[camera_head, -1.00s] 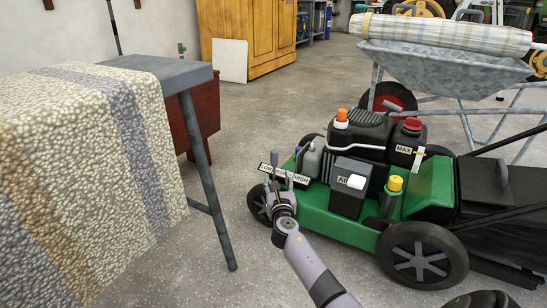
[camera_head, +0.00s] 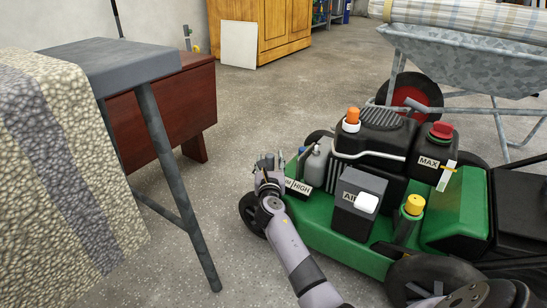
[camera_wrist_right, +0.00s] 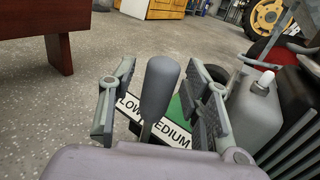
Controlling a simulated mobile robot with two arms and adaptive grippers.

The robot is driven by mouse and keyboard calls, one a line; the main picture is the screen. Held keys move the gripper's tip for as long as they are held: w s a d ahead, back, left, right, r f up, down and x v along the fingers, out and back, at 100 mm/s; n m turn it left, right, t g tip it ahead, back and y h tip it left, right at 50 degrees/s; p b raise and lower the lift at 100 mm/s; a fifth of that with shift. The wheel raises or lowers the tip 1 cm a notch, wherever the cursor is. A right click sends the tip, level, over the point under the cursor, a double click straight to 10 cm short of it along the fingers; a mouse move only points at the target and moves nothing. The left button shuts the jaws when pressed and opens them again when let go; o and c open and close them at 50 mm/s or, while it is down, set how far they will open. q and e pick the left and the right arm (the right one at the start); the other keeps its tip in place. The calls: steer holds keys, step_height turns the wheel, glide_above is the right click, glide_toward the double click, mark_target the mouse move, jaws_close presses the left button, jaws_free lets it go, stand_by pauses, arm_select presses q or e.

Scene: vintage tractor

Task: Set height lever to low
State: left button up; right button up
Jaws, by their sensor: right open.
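The height lever (camera_wrist_right: 158,88) has a dark grey rounded handle and stands upright in the right wrist view. Behind it is a white label strip (camera_wrist_right: 170,133) reading LOW and MEDIUM; the handle's base shows near where the two words meet. The exact notch is hidden. My right gripper (camera_wrist_right: 164,75) is open, with one finger on each side of the handle and visible gaps. In the head view my right gripper (camera_head: 268,164) is at the left end of the green mower (camera_head: 325,230), covering the LOW label; HIGH shows beside it. My left gripper is not in view.
A grey bottle-like part (camera_wrist_right: 255,105) stands close to the right finger. A dark table (camera_head: 125,62) with a cloth and a red-brown wooden piece (camera_head: 170,110) are to the left. A wheelbarrow (camera_head: 470,60) is behind the mower. The floor between is clear.

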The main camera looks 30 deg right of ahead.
steer(key=shift+c, duration=0.3)
jaws_close()
stand_by(0.4)
stand_by(0.3)
